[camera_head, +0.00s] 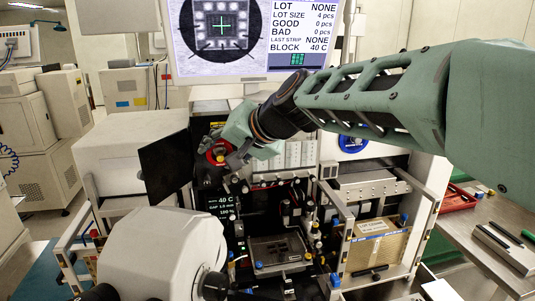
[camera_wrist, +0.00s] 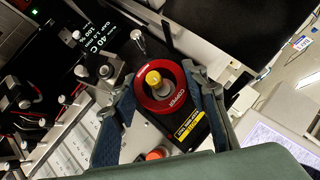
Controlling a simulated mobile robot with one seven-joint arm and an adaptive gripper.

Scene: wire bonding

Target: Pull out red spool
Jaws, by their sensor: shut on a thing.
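Part of the spool is hidden by my gripper there. I cannot tell whether it still sits on its spindle.
A black door panel (camera_head: 166,168) stands open just left of the spool. A blue spool (camera_head: 353,141) is on the machine's right. The monitor (camera_head: 250,40) hangs above. A white microscope-like body (camera_head: 165,255) stands in front. A red tray (camera_head: 458,198) lies on the right bench.

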